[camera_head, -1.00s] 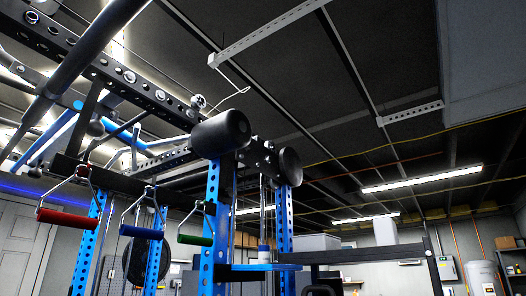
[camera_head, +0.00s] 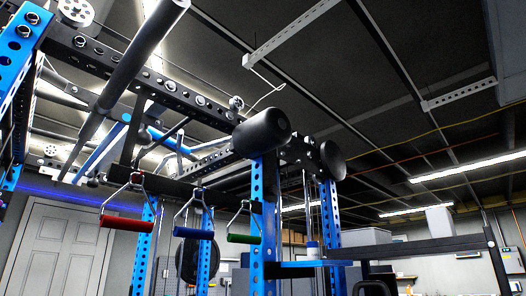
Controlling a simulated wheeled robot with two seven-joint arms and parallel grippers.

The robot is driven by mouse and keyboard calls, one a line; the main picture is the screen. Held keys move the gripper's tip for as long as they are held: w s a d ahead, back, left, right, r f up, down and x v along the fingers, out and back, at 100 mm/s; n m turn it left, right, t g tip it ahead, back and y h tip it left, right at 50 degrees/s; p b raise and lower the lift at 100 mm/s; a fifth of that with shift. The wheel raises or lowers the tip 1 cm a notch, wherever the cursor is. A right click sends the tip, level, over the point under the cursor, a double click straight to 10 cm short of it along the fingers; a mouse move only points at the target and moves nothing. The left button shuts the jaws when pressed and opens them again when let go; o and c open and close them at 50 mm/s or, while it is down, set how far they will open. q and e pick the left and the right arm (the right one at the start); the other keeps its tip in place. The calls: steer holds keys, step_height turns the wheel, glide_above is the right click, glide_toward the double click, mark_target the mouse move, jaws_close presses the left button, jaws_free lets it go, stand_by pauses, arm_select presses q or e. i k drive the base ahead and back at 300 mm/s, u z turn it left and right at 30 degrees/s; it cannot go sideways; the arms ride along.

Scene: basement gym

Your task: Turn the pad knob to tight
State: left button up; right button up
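A black roller pad (camera_head: 262,132) sits on top of a blue perforated upright of the gym rack. A second black round pad (camera_head: 332,160) is to its right. A small grey round knob-like part (camera_head: 236,103) stands on the dark beam just above and left of the first pad. I cannot tell whether it is the pad knob, or how tight it is. Neither of my grippers shows in the head view.
Red (camera_head: 126,223), blue (camera_head: 193,233) and green (camera_head: 244,238) handles hang from the rack. A dark perforated beam (camera_head: 160,87) and thick black bar (camera_head: 145,55) cross the upper left. A grey door (camera_head: 52,255) is at the lower left.

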mark_target(273, 190)
steer(key=u, duration=0.05)
steer(key=i, duration=1.2)
steer(key=u, duration=0.2)
